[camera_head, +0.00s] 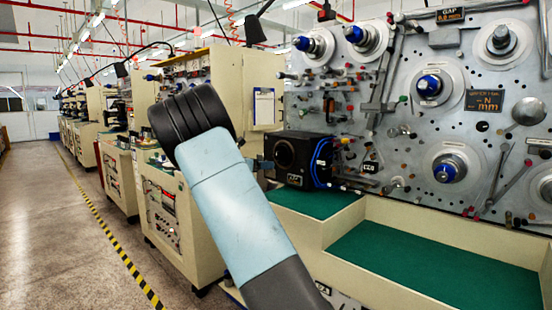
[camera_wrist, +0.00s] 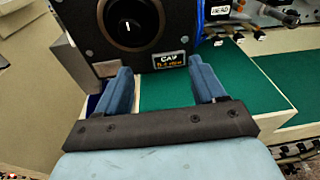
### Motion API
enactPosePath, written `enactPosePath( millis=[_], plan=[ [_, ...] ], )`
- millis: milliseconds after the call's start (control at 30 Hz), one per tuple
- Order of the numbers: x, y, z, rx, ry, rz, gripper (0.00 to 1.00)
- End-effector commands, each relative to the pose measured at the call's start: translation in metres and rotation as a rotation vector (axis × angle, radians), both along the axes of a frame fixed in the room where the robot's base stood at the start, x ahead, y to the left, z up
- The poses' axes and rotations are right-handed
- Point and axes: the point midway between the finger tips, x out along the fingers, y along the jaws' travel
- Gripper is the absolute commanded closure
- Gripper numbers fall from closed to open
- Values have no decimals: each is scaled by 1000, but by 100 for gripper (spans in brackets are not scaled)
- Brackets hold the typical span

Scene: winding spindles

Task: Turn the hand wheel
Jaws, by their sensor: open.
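I cannot pick out a hand wheel with certainty. A black box (camera_head: 313,150) with a dark round opening or knob (camera_head: 284,154) on its front stands on the green ledge of the near machine. In the wrist view the round part (camera_wrist: 131,22) is at the top, with a small "CAP" label (camera_wrist: 170,60) below it. My gripper (camera_wrist: 158,64) is open, its two blue fingers spread and pointing at the lower front of the box. Nothing shows between the fingers but the green ledge and the box. In the head view my arm hides most of the gripper.
The machine's grey panel (camera_head: 395,108) carries several spindles with blue hubs, levers and cables. A green work surface (camera_head: 440,262) with cream edges lies below it. Blue cables (camera_head: 318,165) run along the box's right side. More cream cabinets (camera_head: 180,205) line the left; the aisle floor (camera_head: 50,230) is clear.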

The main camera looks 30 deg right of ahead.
Motion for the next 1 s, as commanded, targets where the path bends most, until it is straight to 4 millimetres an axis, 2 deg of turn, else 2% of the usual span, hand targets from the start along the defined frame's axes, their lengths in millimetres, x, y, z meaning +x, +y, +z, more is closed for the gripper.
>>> enactPosePath(
  millis=[33, 133, 367, 567, 1000],
  plan=[
    [11, 7, 0, -51, 30, 19, 31],
    [26, 17, 2, -127, 77, 47, 31],
    [40, 20, 4, -191, 116, 68, 31],
    [48, -3, 4, -190, 115, 66, 31],
    [74, -75, 4, -188, 114, 67, 31]
  ],
)
